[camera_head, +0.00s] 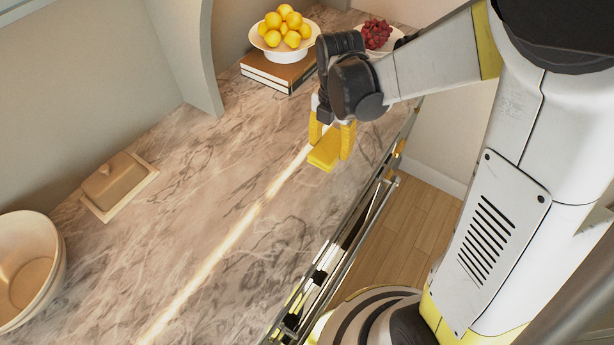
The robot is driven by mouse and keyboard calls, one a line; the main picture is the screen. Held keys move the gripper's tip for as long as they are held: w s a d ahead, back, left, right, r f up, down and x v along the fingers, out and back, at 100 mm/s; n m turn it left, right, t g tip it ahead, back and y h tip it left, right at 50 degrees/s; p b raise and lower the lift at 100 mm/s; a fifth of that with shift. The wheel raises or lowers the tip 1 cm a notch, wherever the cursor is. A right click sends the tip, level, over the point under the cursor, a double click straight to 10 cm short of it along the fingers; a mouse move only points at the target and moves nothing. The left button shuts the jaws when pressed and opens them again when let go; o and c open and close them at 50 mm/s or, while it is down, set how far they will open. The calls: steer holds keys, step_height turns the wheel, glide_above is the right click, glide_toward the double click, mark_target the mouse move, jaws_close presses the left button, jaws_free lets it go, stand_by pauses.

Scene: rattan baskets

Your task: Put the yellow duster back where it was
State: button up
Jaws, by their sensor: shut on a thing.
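My gripper (332,137) is at the upper middle of the head view, over the marble counter (215,215) near its front edge. Its two yellow fingers are shut on the yellow duster (322,160), a small yellow block-like piece whose lower part shows below the fingertips. The upper part of the duster is hidden between the fingers. I cannot tell whether the duster touches the counter or hangs a little above it.
A beige butter dish (112,183) and a cream bowl (50,262) stand at the left. A white stand of yellow fruit (286,54) on books (275,73) and a plate of red grapes (374,36) are at the back. A rail (350,230) runs along the front edge. The middle counter is clear.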

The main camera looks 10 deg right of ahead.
steer(key=b, duration=0.1)
glide_above(307, 181)
step_height(307, 181, down, 4)
steer(key=shift+f, duration=0.1)
step_height(307, 181, down, 4)
steer(key=shift+b, duration=1)
steer(key=shift+c, duration=0.5)
steer(key=o, duration=1.1)
steer(key=shift+o, duration=0.2)
